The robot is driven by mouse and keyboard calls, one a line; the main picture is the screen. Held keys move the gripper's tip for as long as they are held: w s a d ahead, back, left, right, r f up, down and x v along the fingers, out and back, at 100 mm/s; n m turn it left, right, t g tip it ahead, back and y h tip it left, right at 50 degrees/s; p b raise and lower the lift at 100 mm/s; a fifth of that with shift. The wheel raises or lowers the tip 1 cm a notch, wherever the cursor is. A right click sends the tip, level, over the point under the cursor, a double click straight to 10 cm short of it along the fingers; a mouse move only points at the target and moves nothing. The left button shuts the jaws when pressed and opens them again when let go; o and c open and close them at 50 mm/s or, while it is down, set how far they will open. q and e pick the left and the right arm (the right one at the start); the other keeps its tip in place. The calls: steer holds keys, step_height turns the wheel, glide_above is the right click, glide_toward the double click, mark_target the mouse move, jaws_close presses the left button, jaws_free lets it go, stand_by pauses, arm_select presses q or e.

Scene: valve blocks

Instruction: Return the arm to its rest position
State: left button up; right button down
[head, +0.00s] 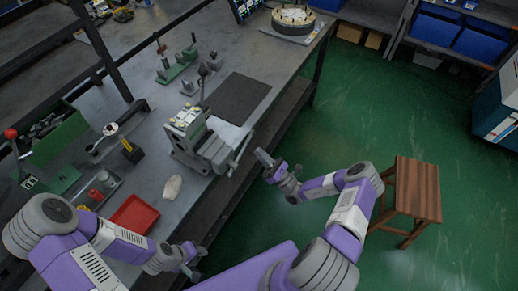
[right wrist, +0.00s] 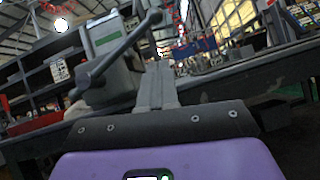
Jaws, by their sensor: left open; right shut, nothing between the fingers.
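My right gripper (head: 264,158) is shut and empty, just off the front edge of the workbench in the head view. Its closed fingers (right wrist: 157,84) point forward in the right wrist view. My left gripper (head: 194,262) is open and empty, low in the head view near the bench's front edge.
The bench top (head: 240,62) holds a dark mat (head: 238,98), green-based valve blocks (head: 178,68), a red tray (head: 134,217) and a pale lump (head: 173,187). A wooden stool (head: 415,190) stands right of my right arm. The green floor (head: 350,120) between bench and shelves is clear.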

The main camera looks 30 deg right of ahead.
steer(key=v, duration=0.8)
steer(key=shift+s+r, duration=0.1)
steer(key=shift+r, duration=0.05)
